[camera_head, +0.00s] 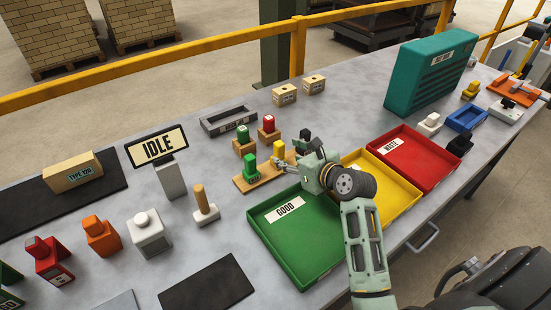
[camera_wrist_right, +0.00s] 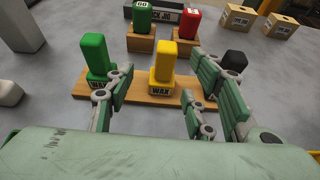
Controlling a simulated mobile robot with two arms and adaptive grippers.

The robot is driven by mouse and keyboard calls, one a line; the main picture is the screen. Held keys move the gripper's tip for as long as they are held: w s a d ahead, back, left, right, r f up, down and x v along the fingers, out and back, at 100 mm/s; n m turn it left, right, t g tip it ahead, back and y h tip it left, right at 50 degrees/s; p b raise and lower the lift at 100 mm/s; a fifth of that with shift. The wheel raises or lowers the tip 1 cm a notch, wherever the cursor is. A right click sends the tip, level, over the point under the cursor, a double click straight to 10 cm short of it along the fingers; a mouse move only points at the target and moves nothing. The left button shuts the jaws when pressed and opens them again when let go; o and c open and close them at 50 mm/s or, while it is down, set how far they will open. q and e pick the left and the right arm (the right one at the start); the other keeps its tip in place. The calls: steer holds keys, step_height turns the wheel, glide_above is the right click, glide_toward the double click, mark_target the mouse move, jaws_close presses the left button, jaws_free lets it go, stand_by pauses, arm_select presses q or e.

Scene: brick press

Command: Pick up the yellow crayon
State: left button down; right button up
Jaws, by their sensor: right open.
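The yellow crayon (camera_wrist_right: 163,62) is an upright block in a yellow holder marked WAX, on a wooden board (camera_wrist_right: 133,93). In the head view the yellow crayon (camera_head: 279,148) shows just beyond my right gripper (camera_head: 284,163). In the wrist view my right gripper (camera_wrist_right: 155,98) is open, its fingers on either side of the crayon's holder, with nothing held. A green crayon (camera_wrist_right: 95,55) stands left of it on the board and a black one (camera_wrist_right: 235,65) right of it, partly behind a finger. My left gripper is not in view.
Green (camera_wrist_right: 143,17) and red (camera_wrist_right: 188,23) blocks stand on wooden stands behind the board. In the head view, green (camera_head: 317,262), yellow (camera_head: 412,197) and red (camera_head: 440,157) trays lie nearer and to the right. An IDLE sign (camera_head: 157,147) stands at left.

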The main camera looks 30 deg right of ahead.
mark_target(281, 151)
steer(key=shift+x, duration=1.25)
steer(key=x, duration=0.4)
steer(key=shift+w+d+p, duration=0.15)
steer(key=shift+w+p, duration=0.2)
steer(key=shift+p, duration=0.05)
steer(key=shift+s+r, duration=0.1)
steer(key=shift+c, duration=0.5)
jaws_close()
